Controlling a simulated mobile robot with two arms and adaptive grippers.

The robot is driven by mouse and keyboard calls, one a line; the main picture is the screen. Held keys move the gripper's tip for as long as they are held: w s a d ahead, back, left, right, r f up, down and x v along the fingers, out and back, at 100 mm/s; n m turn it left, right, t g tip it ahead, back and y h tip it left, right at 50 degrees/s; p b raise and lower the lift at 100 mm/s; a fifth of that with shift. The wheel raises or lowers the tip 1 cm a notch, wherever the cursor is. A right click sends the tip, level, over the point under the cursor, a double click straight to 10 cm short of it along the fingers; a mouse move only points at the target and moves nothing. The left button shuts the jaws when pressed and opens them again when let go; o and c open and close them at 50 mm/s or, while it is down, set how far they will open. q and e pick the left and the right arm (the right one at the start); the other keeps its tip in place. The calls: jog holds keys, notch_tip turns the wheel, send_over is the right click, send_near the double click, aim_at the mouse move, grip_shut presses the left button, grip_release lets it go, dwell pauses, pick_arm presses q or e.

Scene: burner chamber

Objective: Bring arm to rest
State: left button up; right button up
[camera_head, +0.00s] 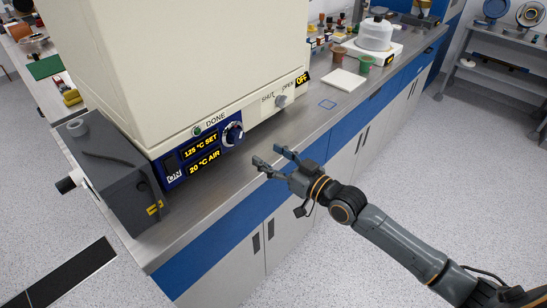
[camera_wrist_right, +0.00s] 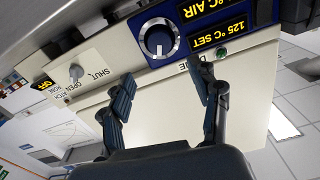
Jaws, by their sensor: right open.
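My right gripper (camera_head: 273,162) is open and empty in front of the big cream chamber (camera_head: 190,50), above the front edge of the grey bench. Its arm reaches in from the lower right. In the right wrist view its two fingers (camera_wrist_right: 165,95) stand apart, with the chamber's front behind them. The control panel has a round knob (camera_head: 232,133) and a display (camera_head: 202,157) reading 125 °C SET and 20 °C AIR. A small green lamp (camera_head: 197,131) sits by the word DONE. The knob also shows in the right wrist view (camera_wrist_right: 159,38). My left gripper is not in view.
A dark grey box (camera_head: 112,185) stands on the bench left of the panel. A shut/open switch (camera_head: 281,101) and an OFF label (camera_head: 302,79) are at the chamber's right. A white tile (camera_head: 344,80), a green cup (camera_head: 364,63) and a brown cup (camera_head: 338,56) stand further right. The floor right of the bench is clear.

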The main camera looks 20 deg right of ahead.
jog(key=shift+s+d, duration=0.2)
jog(key=shift+s, duration=0.15)
jog(key=s+d+f+m+g+h, duration=0.1)
jog(key=d+f+h, duration=0.15)
jog(key=f, duration=0.75)
jog(key=d+f+m+g+h, duration=0.15)
jog(key=d+f, duration=0.25)
jog(key=f, duration=0.6)
jog(key=s+d+f+g+h, duration=0.2)
jog(key=s+f, duration=0.2)
jog(key=f, duration=0.4)
jog(key=s+d+f+g+h, duration=0.1)
jog(key=s+f, duration=0.4)
jog(key=f, duration=0.4)
jog(key=s+f+g+h, duration=0.2)
jog(key=s+f+g, duration=0.3)
jog(key=s+f, duration=1.3)
jog(key=s+a+f+g, duration=0.1)
jog(key=s+f+g, duration=0.1)
jog(key=s, duration=0.9)
jog(key=s+a+f+g, duration=0.2)
jog(key=s, duration=0.8)
jog(key=shift+s, duration=0.35)
jog(key=shift+a, duration=0.1)
